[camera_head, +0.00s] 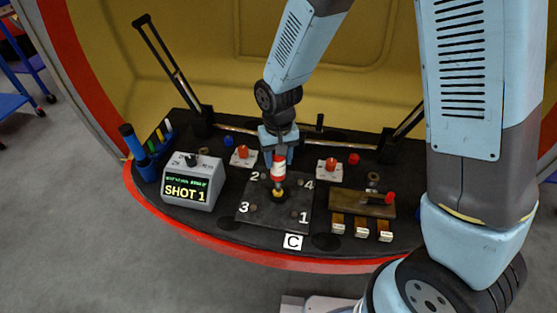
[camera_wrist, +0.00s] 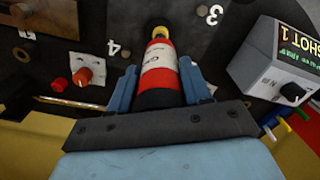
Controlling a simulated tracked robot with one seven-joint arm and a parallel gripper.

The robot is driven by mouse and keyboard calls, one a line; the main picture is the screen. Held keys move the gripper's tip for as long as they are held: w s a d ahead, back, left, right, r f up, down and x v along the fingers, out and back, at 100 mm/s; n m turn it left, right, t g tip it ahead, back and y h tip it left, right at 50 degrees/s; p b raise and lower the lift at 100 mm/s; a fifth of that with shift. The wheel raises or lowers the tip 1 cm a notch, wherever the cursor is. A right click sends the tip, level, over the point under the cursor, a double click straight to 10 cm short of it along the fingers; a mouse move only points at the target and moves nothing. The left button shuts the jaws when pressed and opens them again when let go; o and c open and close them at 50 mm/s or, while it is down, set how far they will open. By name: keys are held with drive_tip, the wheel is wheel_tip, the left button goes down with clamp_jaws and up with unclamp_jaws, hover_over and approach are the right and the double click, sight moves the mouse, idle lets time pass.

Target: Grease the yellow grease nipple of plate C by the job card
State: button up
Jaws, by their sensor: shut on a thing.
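My gripper (camera_head: 278,158) is shut on a red, white and black grease cartridge tool (camera_head: 278,171), held upright over plate C (camera_head: 262,216). The tool also shows in the wrist view (camera_wrist: 158,72) between my two blue fingers. A yellow nipple (camera_head: 277,194) sits at the tool's lower end near the middle of the plate. In the wrist view a yellow part (camera_wrist: 160,32) shows at the tool's tip; I cannot tell whether they touch. A grey box (camera_head: 190,184) displays "SHOT 1".
Red knobs on white bases (camera_head: 243,155) (camera_head: 328,168) stand behind the plate. A wooden block with a red-ended lever (camera_head: 361,203) and several tags are at right. A blue cylinder (camera_head: 130,138) and coloured sticks are at left. Black struts rise at both sides.

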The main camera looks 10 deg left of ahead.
drive_tip(key=shift+r, duration=2)
drive_tip(key=shift+s, duration=0.15)
